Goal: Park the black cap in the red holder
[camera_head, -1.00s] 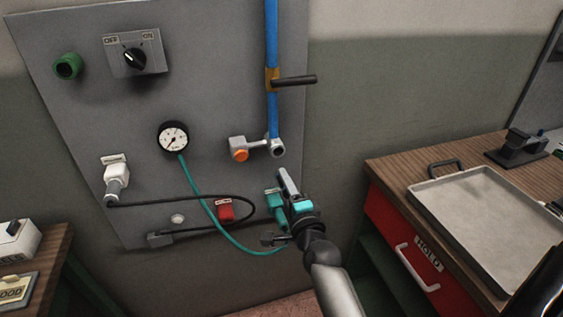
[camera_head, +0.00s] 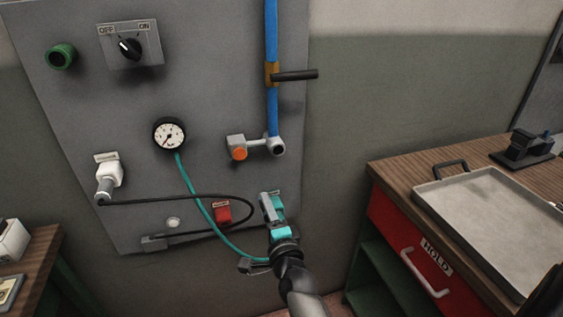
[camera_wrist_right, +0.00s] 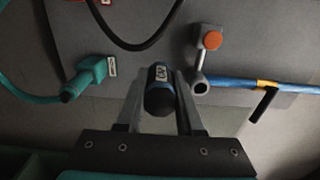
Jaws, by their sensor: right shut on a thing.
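The red holder (camera_head: 222,212) is fixed low on the grey panel in the head view, below the gauge, with a pale label on it. My right gripper (camera_head: 270,205) is to the right of it, in front of the panel's lower right part and apart from the holder. In the right wrist view, the gripper (camera_wrist_right: 158,100) is shut on the black cap (camera_wrist_right: 160,92), a dark rounded cylinder with a pale label and a bluish band. The cap cannot be made out clearly in the head view. My left gripper is not in view.
A black cable (camera_head: 190,199) loops around the red holder. A teal hose (camera_head: 196,200) runs from the gauge (camera_head: 169,135) to a teal connector (camera_wrist_right: 88,74). An orange-tipped fitting (camera_head: 239,153) and a blue pipe (camera_head: 271,40) are above. A tray (camera_head: 480,215) lies on the right bench.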

